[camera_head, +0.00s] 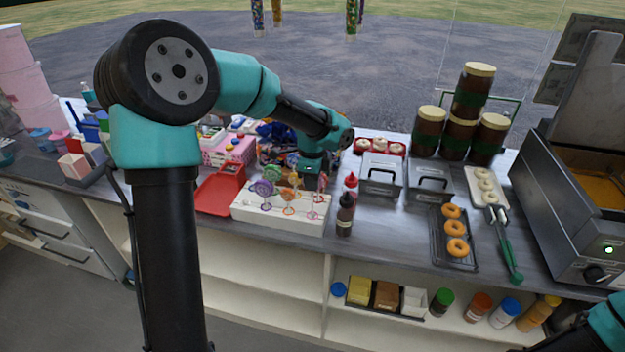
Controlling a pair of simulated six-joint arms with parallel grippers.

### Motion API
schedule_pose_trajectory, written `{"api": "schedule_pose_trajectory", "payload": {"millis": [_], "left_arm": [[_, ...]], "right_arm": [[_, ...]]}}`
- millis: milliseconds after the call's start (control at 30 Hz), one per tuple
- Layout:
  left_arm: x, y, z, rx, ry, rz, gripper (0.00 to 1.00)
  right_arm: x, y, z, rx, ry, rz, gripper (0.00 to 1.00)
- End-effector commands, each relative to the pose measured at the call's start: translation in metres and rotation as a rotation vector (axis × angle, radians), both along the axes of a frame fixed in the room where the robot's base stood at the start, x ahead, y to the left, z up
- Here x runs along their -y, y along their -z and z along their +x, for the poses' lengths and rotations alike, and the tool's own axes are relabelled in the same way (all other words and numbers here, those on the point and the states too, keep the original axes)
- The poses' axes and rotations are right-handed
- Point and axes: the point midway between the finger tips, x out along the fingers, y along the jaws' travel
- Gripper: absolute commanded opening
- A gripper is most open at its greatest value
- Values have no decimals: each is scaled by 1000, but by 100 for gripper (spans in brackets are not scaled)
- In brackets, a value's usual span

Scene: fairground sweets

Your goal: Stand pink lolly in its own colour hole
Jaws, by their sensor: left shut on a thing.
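A white lolly stand (262,217) lies on the counter with several swirled lollies standing in it. A purple lolly (264,187) stands at its left, and orange ones (288,195) are near its middle. My left gripper (311,184) points down over the right part of the stand. It is shut on what looks like the pink lolly (309,198), which is small and partly hidden by the gripper. I cannot tell whether its stick is in a hole, and the hole colours are too small to read. My right gripper is outside the view.
A red tray (217,194) lies left of the stand. A dark sauce bottle (345,214) and a red bottle (351,183) stand close on its right. Metal lidded containers (380,175) and a rack of doughnuts (454,240) are farther right. The counter's front edge is just before the stand.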

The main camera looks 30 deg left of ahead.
Motion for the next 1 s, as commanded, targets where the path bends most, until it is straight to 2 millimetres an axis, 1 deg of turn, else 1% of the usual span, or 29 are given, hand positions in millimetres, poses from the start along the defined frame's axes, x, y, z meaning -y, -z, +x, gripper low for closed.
{"api": "schedule_pose_trajectory", "payload": {"millis": [167, 633, 1000], "left_arm": [[0, 4, 0, 0, 0, 0, 0], [0, 5, 0, 0, 0, 0, 0], [0, 15, 0, 0, -1, 0, 0]], "right_arm": [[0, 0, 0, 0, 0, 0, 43], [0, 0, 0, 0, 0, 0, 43], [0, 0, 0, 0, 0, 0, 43]]}}
